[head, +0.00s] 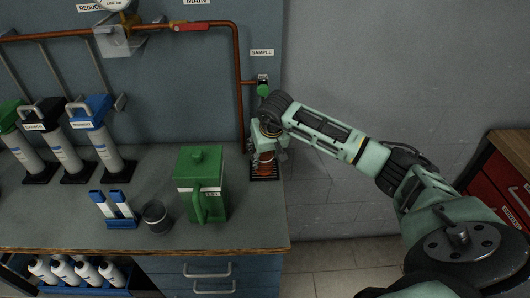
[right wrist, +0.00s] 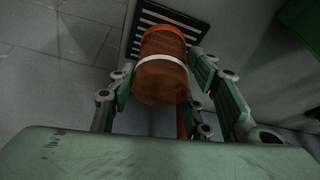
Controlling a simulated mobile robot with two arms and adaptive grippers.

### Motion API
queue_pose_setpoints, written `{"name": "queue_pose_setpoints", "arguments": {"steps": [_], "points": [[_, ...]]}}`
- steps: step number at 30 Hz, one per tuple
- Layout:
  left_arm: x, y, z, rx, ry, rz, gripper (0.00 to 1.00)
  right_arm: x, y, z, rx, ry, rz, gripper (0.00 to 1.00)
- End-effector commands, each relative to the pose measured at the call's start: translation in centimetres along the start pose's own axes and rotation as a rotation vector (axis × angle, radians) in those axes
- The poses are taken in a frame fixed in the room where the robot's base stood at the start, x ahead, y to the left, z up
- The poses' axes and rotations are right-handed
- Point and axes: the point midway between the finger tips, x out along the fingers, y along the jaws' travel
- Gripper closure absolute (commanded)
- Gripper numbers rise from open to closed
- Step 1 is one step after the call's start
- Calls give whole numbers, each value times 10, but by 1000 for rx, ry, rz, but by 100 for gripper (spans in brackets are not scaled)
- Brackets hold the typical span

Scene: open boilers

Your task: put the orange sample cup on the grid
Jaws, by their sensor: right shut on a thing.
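The orange sample cup (right wrist: 162,75), with a pale band around it, is between the fingers of my right gripper (head: 265,153), which is shut on it. In the head view the gripper hides most of the cup. The black slatted grid (head: 264,177) lies on the bench at its right end, below the SAMPLE sign. The grid also shows behind the cup in the right wrist view (right wrist: 145,20). The cup is over the grid; I cannot tell whether it touches it. My left gripper is out of view.
A green jug (head: 201,180) stands left of the grid, with a dark cup (head: 156,217) and a blue holder (head: 121,223) beyond it. The SAMPLE tap (head: 263,90) and copper pipe (head: 240,100) are close to my right gripper. Bare bench lies between jug and grid.

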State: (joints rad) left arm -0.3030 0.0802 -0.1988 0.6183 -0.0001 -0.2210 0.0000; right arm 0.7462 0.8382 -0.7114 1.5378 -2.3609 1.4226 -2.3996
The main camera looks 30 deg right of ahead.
Motion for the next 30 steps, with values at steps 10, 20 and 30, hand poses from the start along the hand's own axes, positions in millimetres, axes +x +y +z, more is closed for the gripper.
{"name": "queue_pose_setpoints", "arguments": {"steps": [10, 20, 30], "points": [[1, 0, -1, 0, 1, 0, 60, 0, 0, 0, 0, 0, 0, 36], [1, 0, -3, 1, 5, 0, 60, -7, 0, -2, 0, 3, -1, 36], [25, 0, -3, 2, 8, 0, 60, -75, 1, -2, 0, 8, 0, 36]]}}
